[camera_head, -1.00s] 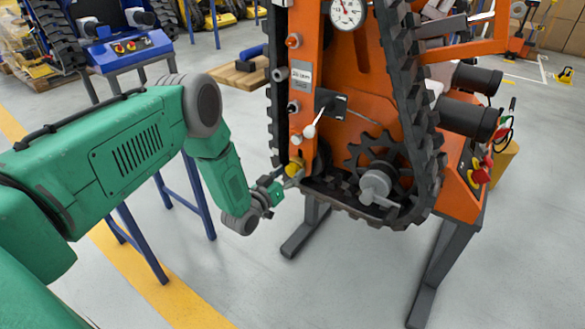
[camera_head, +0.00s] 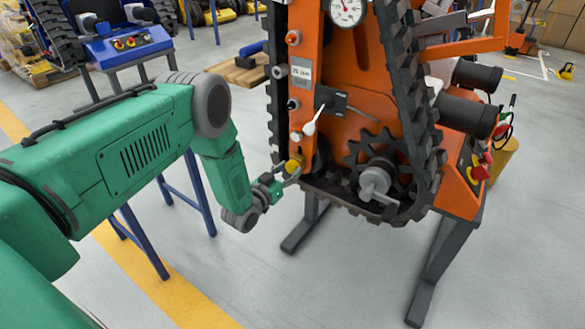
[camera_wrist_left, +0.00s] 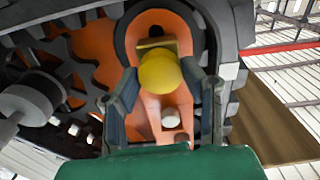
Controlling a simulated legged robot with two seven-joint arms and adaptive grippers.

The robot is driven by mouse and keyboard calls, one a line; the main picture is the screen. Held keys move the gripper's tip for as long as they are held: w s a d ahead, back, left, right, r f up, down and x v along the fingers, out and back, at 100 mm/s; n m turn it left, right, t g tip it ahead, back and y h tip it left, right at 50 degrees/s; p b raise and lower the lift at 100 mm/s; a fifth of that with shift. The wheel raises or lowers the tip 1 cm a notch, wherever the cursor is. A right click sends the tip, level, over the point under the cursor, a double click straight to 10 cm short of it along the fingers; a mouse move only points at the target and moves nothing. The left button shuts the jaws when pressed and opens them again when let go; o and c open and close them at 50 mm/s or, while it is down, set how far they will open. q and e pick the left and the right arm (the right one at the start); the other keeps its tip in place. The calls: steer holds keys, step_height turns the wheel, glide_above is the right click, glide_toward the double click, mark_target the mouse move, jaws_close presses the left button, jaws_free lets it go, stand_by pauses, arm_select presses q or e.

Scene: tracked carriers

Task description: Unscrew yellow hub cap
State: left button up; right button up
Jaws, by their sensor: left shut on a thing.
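The yellow hub cap (camera_head: 293,166) is at the lower left corner of the orange tracked carrier (camera_head: 352,138), beside the black track. My left gripper (camera_head: 287,176) reaches it from the lower left and is shut on it. In the left wrist view the rounded yellow cap (camera_wrist_left: 160,74) lies between the two fingertips of my left gripper (camera_wrist_left: 165,85). The fingers partly hide the orange plate behind it. My right gripper is in neither view.
The black track (camera_head: 424,110) and a toothed sprocket with a grey hub (camera_head: 375,182) are to the right of the cap. A white-tipped lever (camera_head: 310,128) sticks out just above. Dark stand legs (camera_head: 304,226) are below. Blue trestle legs (camera_head: 140,240) stand behind my left arm.

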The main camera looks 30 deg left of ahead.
arm_select(q)
steer(key=n, duration=0.3)
steer(key=shift+a+n+b, duration=0.1)
steer(key=shift+n+b, duration=0.2)
steer(key=shift+n, duration=0.1)
steer(key=n+b, duration=0.1)
steer(key=n, duration=0.2)
steer(key=shift+f+n, duration=0.1)
steer(key=shift+n, duration=1.1)
steer(key=shift+n+b, duration=0.6)
steer(key=shift+n, duration=0.3)
steer(key=n+b, duration=0.3)
steer(key=n, duration=0.3)
steer(key=shift+f, duration=0.1)
steer(key=shift+c, duration=1.2)
steer(key=shift+n+b, duration=0.35)
steer(key=shift+n, duration=0.65)
steer(key=shift+r, duration=0.25)
